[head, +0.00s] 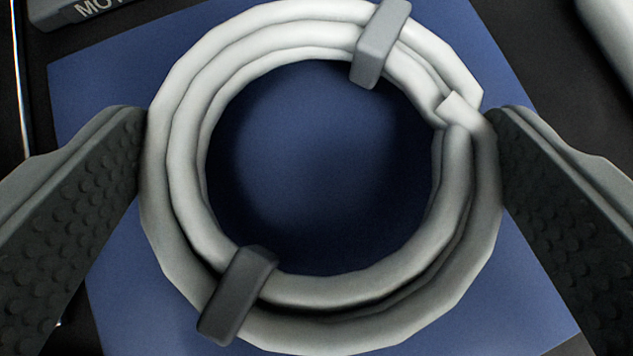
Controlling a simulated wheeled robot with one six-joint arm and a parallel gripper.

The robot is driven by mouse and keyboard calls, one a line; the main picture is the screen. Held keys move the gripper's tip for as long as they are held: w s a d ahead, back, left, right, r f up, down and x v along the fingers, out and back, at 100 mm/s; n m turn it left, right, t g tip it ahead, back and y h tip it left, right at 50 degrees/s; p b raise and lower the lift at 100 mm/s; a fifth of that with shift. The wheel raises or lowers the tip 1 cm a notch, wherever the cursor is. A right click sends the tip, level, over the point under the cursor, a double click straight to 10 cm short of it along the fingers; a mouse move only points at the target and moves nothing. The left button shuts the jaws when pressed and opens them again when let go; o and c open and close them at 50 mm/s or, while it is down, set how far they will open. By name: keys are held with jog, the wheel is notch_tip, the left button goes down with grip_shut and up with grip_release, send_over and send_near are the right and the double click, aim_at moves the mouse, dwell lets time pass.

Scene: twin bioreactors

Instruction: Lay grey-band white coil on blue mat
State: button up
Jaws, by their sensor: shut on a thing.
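The white coil (178,150) fills the middle of the head view, a ring of several turns. It has a light grey band (380,45) at the upper right and a darker grey band (238,297) at the lower left. My gripper (320,165) is shut on the coil, with one textured finger against its left side and one against its right. The blue mat (95,85) lies under the coil and shows through its centre. I cannot tell whether the coil touches the mat. Part of the mat is hidden by the coil and fingers.
A dark grey block with partly cut-off lettering (60,12) lies at the top left, by the mat's edge. A pale rounded object (612,30) is at the top right. A thin bright rod or edge (20,75) runs along the left. The surface around the mat is black.

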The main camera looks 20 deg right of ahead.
jog(key=shift+f, duration=0.3)
jog(key=shift+f, duration=0.1)
jog(key=o, duration=0.7)
jog(key=shift+s+r, duration=0.2)
jog(key=shift+r, duration=0.1)
jog(key=v, duration=1.1)
jog(key=shift+s+a+r, duration=0.15)
